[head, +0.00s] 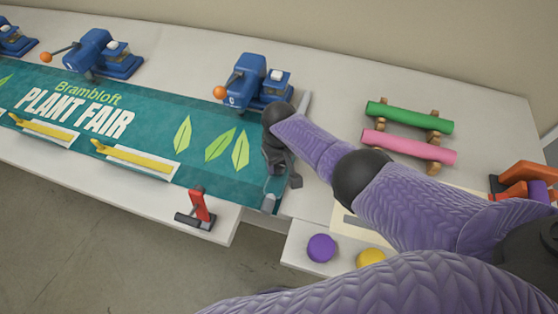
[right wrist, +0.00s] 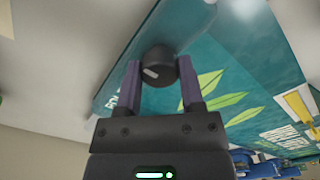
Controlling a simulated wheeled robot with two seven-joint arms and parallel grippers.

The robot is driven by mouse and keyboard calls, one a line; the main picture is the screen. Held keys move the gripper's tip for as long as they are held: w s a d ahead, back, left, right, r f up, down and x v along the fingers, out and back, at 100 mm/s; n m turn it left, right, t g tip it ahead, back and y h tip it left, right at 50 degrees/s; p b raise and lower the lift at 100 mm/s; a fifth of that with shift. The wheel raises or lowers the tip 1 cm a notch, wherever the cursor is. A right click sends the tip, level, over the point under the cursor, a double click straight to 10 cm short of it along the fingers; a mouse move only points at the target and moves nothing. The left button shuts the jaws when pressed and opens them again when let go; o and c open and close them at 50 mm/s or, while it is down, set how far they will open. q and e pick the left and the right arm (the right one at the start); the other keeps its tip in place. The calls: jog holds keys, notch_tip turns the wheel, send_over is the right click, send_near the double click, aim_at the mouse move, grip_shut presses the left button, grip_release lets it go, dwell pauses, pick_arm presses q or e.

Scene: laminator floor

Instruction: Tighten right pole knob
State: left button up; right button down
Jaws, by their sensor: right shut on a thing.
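The right pole knob (right wrist: 157,62) is a dark round knob with a white mark on its face in the right wrist view. My right gripper (right wrist: 161,82) is shut on it, with one purple finger on each side. In the head view my right gripper (head: 278,170) is over the right end of the green Plant Fair banner (head: 160,125) and hides the knob. The grey right pole (head: 303,107) shows above and below the gripper along the banner's end. My left gripper is not in view.
Blue clamp devices with orange knobs (head: 254,83) stand along the banner's back edge. A red-handled clamp (head: 198,207) and yellow bars (head: 130,155) are at the front edge. Green (head: 410,115) and pink (head: 408,146) rolls lie on the right, with purple (head: 321,247) and yellow (head: 370,257) discs in front.

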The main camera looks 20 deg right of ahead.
aim_at(279, 164)
dwell(0.3)
jog(key=c, duration=0.6)
grip_release()
jog(key=shift+w, duration=0.1)
jog(key=o, duration=0.4)
notch_tip(279, 164, up, 9)
jog(key=p, duration=0.5)
jog(key=shift+r+p, duration=0.15)
jog(key=shift+p, duration=0.15)
jog(key=shift+r, duration=0.35)
